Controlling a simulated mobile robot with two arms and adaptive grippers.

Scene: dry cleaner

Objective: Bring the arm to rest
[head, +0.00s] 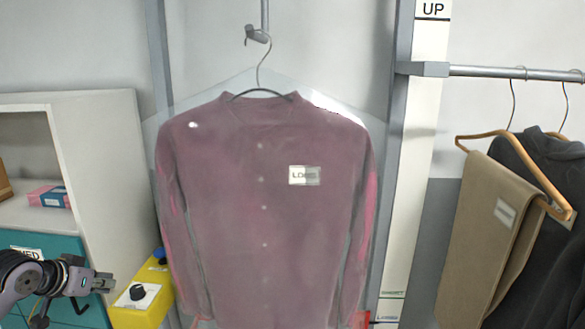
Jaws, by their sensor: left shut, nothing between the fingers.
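My left gripper (103,282) is at the lower left, at the end of my dark arm that comes in from the left edge. It is shut and holds nothing. It is in front of the teal drawers and left of the yellow box. My right gripper is not in this view.
A mauve shirt (262,215) in clear plastic hangs from a hook in the middle. A yellow box (155,312) with a black knob stands beside my left gripper. A white shelf unit (100,160) is behind. Trousers (490,235) and a dark garment (550,190) hang from a rail (490,71) at right.

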